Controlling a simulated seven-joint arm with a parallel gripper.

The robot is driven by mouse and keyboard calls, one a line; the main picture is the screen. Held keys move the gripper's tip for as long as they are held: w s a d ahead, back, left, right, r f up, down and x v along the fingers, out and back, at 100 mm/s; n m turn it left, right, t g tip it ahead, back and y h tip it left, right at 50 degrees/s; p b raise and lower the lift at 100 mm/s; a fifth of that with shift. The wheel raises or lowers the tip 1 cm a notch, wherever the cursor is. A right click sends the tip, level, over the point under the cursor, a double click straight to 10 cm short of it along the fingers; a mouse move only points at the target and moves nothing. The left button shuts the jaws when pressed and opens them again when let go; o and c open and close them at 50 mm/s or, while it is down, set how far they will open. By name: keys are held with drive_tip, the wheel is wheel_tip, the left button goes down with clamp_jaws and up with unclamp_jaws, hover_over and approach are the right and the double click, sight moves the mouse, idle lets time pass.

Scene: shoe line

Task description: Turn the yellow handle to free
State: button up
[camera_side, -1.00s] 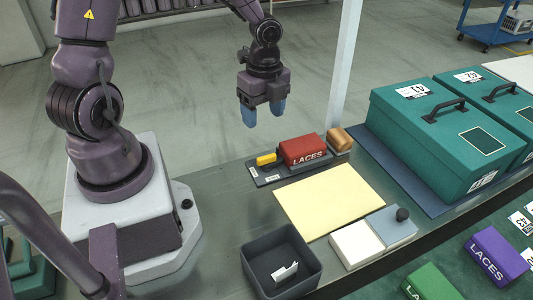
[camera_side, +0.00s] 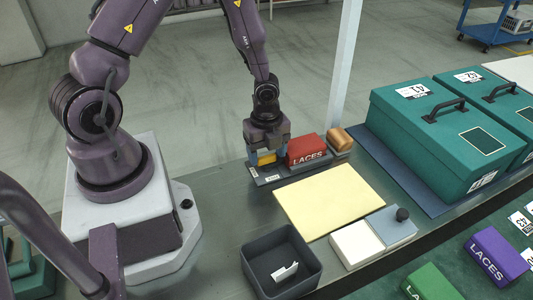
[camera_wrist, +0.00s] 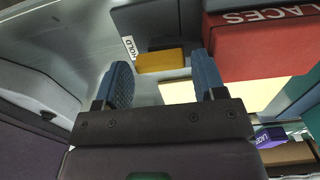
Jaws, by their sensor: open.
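The yellow handle (camera_side: 264,159) sits at the left end of a dark base plate (camera_side: 272,180), beside a red box marked LACES (camera_side: 306,150). In the wrist view the yellow handle (camera_wrist: 160,61) lies between and a little beyond my two blue fingertips, with a label reading HOLD (camera_wrist: 129,47) at its left end. My gripper (camera_side: 267,155) is low over the handle, pointing down, with its fingers apart on either side. In the wrist view my gripper (camera_wrist: 162,72) is open with nothing clamped. I cannot tell whether a finger touches the handle.
A tan rounded block (camera_side: 340,138) stands right of the red box. In front lie a pale yellow sheet (camera_side: 330,200), a dark open bin (camera_side: 281,262) and a white-and-grey block with a black knob (camera_side: 372,237). Large teal boxes (camera_side: 440,135) stand at right.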

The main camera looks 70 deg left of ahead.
drive_tip(key=shift+f, duration=0.5)
drive_tip(key=shift+c, duration=0.2)
drive_tip(key=c, duration=0.6)
